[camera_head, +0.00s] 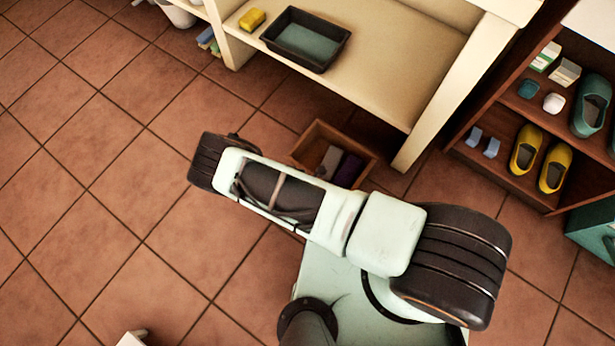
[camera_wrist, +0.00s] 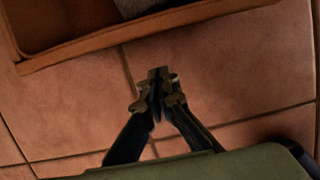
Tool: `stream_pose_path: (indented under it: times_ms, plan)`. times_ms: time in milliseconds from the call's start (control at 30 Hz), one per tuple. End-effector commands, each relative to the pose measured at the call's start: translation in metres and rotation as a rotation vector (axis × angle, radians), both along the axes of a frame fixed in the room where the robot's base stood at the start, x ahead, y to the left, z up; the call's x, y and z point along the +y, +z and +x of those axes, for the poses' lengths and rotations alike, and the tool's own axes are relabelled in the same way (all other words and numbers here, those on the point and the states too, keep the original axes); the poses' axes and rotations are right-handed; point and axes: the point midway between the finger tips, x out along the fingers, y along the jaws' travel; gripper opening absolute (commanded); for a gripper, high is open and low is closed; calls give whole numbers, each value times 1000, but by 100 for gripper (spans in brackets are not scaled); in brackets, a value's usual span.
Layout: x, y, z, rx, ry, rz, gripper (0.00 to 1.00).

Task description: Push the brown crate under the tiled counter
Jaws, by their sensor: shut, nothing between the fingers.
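The brown crate (camera_head: 346,138) stands on the floor at the front edge of the cream tiled counter (camera_head: 385,75), near its right leg. A grey and a dark purple cloth-like thing lie inside it. My arm covers its near side in the head view. In the wrist view the near wall of the crate (camera_wrist: 150,34) crosses the top left. My gripper (camera_wrist: 158,75) is shut and empty, over bare floor tiles, short of that wall with a gap of floor between. My arm hides the gripper in the head view.
A black tray (camera_head: 305,40) and a yellow sponge (camera_head: 252,19) rest on the counter's shelf. The counter's right leg (camera_head: 428,125) stands close to the crate. A wooden shoe rack (camera_head: 510,183) with yellow shoes is at right. The tiled floor at left is clear.

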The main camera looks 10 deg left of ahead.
Motion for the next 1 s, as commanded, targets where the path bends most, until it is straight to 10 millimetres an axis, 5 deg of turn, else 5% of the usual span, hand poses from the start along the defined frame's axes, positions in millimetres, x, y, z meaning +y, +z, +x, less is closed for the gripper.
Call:
stream_pose_path:
  times_ms: [33, 200, 500, 1000]
  plan:
    - [-2, -18, 3, 0, -1, -1, 0]
    - [-6, -46, 14, -2, -4, 1, 0]
    - [-18, -40, 43, 0, -2, 0, 0]
    - [-20, -39, 46, 0, -1, 0, 0]
